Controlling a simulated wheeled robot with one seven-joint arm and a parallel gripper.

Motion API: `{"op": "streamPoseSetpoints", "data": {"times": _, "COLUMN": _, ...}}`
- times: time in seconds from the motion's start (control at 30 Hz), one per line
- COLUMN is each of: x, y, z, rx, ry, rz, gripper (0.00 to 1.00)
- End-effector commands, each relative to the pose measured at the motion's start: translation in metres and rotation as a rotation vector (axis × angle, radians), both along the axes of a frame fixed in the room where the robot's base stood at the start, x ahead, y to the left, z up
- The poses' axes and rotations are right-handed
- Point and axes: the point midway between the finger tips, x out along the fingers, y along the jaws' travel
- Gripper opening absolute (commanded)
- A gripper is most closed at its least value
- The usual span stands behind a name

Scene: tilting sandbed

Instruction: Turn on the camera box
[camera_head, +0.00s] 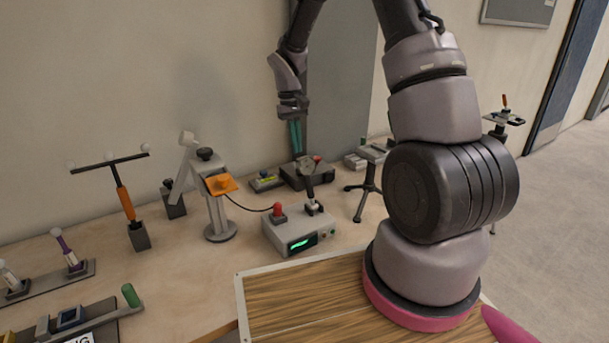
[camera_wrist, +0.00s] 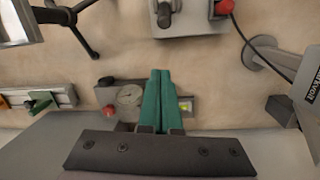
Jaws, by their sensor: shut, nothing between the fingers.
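A light grey box (camera_head: 300,233) with a lit green display stands on the table. It has a red button (camera_head: 278,212) and a black upright lever (camera_head: 312,190) on top. A black cable runs from it to a grey stand with an orange plate (camera_head: 220,184). I take this as the camera box, but no label confirms it. It also shows at the top of the wrist view (camera_wrist: 195,22). My gripper (camera_head: 296,150) points down with its green fingers together and empty, behind this box and apart from it. The fingers also show in the wrist view (camera_wrist: 160,74).
Below my fingers are a dark box (camera_head: 305,174) with a red knob and a small box (camera_head: 267,181) with a yellow button. A black tripod stand (camera_head: 368,180) is to the right. A T-shaped tool (camera_head: 125,195) stands left. Free tabletop lies around the grey stand.

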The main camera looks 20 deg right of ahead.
Motion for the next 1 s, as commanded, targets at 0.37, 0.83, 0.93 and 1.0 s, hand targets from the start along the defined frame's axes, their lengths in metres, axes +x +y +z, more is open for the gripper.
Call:
{"op": "streamPoseSetpoints", "data": {"times": 0.37, "x": 0.0, "y": 0.0, "z": -0.002, "rx": -0.001, "ry": 0.002, "rz": 0.002, "gripper": 0.0}}
{"op": "streamPoseSetpoints", "data": {"times": 0.83, "x": -0.007, "y": -0.007, "z": -0.076, "rx": -0.001, "ry": 0.007, "rz": 0.002, "gripper": 0.0}}
{"op": "streamPoseSetpoints", "data": {"times": 0.93, "x": -0.009, "y": -0.009, "z": -0.096, "rx": -0.001, "ry": 0.007, "rz": 0.002, "gripper": 0.0}}
{"op": "streamPoseSetpoints", "data": {"times": 1.0, "x": -0.013, "y": -0.01, "z": -0.101, "rx": -0.001, "ry": 0.003, "rz": 0.002, "gripper": 0.0}}
